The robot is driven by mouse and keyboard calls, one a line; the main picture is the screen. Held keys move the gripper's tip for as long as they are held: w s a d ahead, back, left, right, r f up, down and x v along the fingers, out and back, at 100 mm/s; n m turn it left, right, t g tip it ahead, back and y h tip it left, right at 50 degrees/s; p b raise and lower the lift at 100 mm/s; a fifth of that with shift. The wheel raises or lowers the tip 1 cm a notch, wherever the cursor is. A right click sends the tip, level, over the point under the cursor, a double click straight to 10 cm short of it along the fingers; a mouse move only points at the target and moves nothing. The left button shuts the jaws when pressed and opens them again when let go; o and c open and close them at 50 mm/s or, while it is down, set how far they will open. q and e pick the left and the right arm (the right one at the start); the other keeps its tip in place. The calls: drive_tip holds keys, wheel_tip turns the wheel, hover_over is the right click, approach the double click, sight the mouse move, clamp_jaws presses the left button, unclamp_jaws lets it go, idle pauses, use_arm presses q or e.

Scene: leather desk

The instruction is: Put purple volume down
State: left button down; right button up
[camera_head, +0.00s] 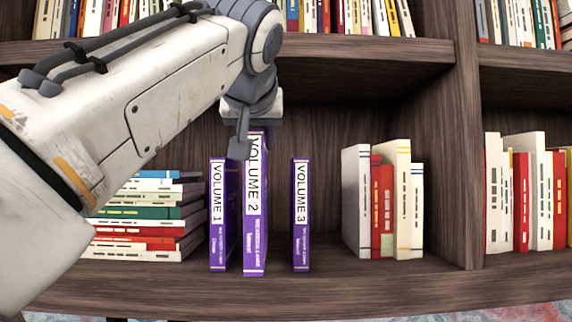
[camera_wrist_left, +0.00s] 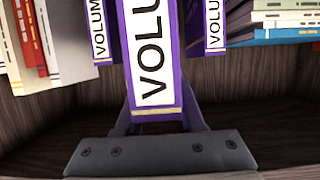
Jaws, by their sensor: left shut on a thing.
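The purple book labelled VOLUME 2 (camera_head: 255,225) stands upright between purple VOLUME 1 (camera_head: 217,225) and purple VOLUME 3 (camera_head: 301,225) in the head view. My left gripper (camera_head: 247,143) is shut on the top of VOLUME 2 from above. In the left wrist view, my left gripper's fingers (camera_wrist_left: 158,122) flank the end of VOLUME 2 (camera_wrist_left: 150,50), with VOLUME 3 (camera_wrist_left: 98,30) to the left and VOLUME 1 (camera_wrist_left: 215,25) to the right. VOLUME 2 juts slightly forward; I cannot tell whether its base touches the shelf. My right gripper is not in view.
A flat stack of books (camera_head: 150,228) lies to the left, close to VOLUME 1. Upright white and red books (camera_head: 356,205) stand to the right, with bare shelf between them and VOLUME 3. A shelf board (camera_head: 360,52) runs above, and a vertical divider (camera_head: 458,170) stands at the right.

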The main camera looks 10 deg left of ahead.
use_arm(q)
drive_tip(key=p+x, duration=0.5)
drive_tip(key=x, duration=0.6)
drive_tip(key=shift+w+r, duration=0.3)
drive_tip(key=shift+w, duration=0.15)
drive_tip(key=shift+f, duration=0.15)
drive_tip(key=c, duration=0.9)
unclamp_jaws()
drive_tip(key=shift+f, duration=0.15)
drive_tip(key=o, duration=0.4)
